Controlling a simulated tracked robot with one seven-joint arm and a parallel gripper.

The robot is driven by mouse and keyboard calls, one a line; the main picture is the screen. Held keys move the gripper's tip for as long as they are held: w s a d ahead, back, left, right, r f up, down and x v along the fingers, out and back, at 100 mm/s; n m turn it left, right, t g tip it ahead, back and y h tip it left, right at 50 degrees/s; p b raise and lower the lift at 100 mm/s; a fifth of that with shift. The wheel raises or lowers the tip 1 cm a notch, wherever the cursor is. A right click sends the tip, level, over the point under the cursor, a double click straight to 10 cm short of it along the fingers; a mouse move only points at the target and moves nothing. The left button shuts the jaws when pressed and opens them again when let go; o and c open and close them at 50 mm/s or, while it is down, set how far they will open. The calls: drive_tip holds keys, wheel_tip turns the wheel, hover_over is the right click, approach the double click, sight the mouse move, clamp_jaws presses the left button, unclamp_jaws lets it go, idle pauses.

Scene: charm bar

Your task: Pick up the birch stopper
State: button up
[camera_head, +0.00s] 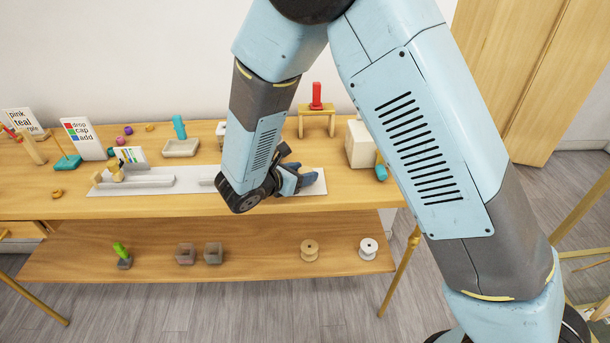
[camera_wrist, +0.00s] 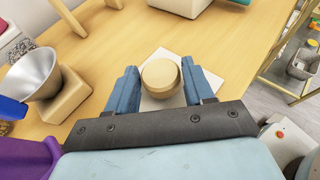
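In the wrist view, the birch stopper (camera_wrist: 160,76) is a pale, rounded wooden piece with a flat round top, over a small white patch (camera_wrist: 151,101) on the wooden table. My gripper (camera_wrist: 161,84) has one blue finger on each side of it. The gaps beside the stopper are very thin, and I cannot tell whether the fingers touch it. In the head view, my gripper (camera_head: 308,178) is low over the right end of a long pale board (camera_head: 240,197). The stopper is not discernible there, being behind or between the fingers.
A metal funnel-shaped cup (camera_wrist: 36,70) on a wooden block is left in the wrist view. In the head view, a red piece (camera_head: 316,98) tops a wooden stand behind my gripper, and a cream block (camera_head: 359,150) stands right. A white tray (camera_head: 181,149) is left. Bare table lies in front.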

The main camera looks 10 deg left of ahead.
drive_tip(key=c, duration=0.7)
drive_tip(key=shift+o, duration=0.2)
drive_tip(key=shift+r, duration=0.1)
